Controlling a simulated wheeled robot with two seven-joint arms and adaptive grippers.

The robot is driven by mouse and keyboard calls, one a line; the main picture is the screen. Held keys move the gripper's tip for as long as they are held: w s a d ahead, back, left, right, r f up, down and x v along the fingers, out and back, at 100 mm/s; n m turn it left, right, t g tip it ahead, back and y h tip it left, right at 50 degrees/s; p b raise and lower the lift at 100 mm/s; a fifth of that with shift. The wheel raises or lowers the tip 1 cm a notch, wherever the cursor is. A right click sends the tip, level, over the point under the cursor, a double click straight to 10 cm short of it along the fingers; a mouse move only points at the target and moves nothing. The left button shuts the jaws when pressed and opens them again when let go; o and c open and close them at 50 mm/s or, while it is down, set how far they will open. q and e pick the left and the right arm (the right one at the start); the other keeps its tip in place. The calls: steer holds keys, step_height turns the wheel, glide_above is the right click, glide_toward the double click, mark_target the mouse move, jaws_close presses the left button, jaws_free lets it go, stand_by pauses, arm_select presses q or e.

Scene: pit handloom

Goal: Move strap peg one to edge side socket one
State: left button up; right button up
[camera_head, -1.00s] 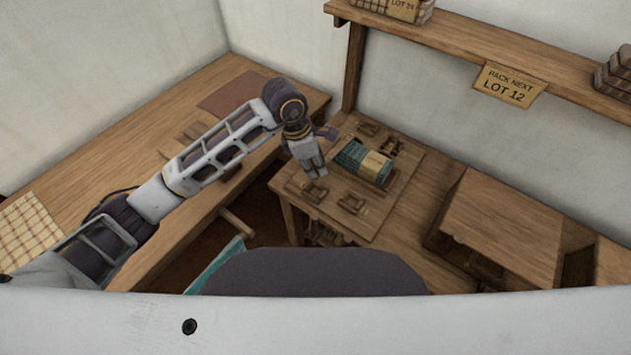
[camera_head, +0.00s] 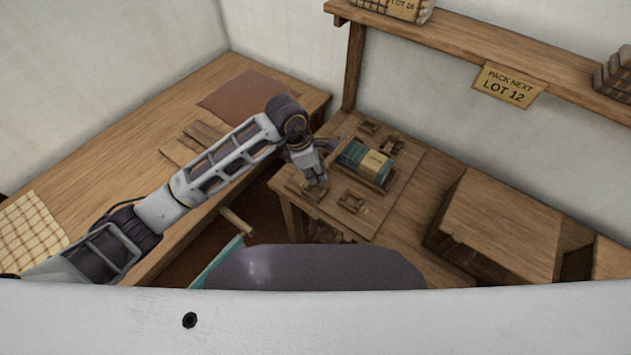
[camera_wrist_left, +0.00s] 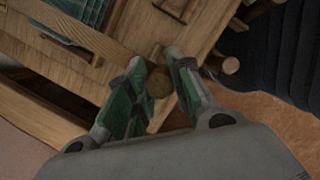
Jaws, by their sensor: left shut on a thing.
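My left gripper (camera_head: 318,181) is over the near left part of a wooden board (camera_head: 378,222) on the table. In the left wrist view the gripper (camera_wrist_left: 165,68) is shut on a round-ended wooden peg (camera_wrist_left: 158,84), whose end shows between the green-padded fingers. I cannot tell whether the peg's lower end is in a socket or clear of the board. Small wooden socket blocks stand on the board, one near the front (camera_head: 352,202) and one at the back (camera_head: 368,128). A teal folded cloth bundle (camera_head: 352,154) with a tan band lies between them. My right gripper is out of view.
A second round wooden peg end (camera_wrist_left: 230,65) shows right of the fingers in the left wrist view. A wooden box (camera_head: 503,222) stands right of the board. A shelf (camera_head: 480,50) with a "LOT 12" sign (camera_head: 508,85) hangs behind. A long bench (camera_head: 150,125) runs along the left.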

arm_select(q)
steer(key=shift+f, duration=0.9)
steer(key=shift+f, duration=0.1)
steer(key=shift+f, duration=1.8)
steer(key=shift+f, duration=0.15)
steer(key=o, duration=0.8)
steer(key=shift+o, duration=0.2)
steer(key=v, duration=1.2)
